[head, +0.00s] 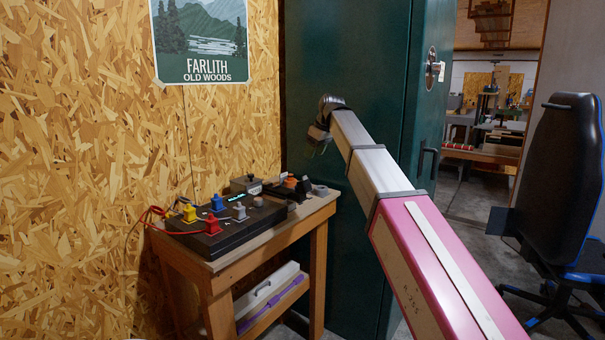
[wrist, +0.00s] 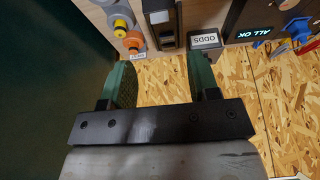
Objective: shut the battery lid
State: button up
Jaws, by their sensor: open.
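My gripper (head: 317,143) hangs at the end of my arm, above and apart from the bench's back right end. In the wrist view my gripper (wrist: 163,82) is open, with two green-padded fingers and nothing between them. A narrow dark case (wrist: 161,24) with pale parts lies beyond the fingertips, cut off by the top edge. In the head view a black upright piece (head: 303,189) stands at the bench's right end. It may be the battery lid standing open, but I cannot tell for sure.
A grey box marked ODDS (wrist: 205,41) sits beside the case, and orange and yellow round pieces (wrist: 133,40) lie on its other side. A black panel (head: 228,229) with coloured knobs covers the front of the wooden bench (head: 262,245). A green cabinet (head: 350,60) stands close on the right.

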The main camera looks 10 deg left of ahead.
aim_at(305, 177)
jog(key=x, duration=1)
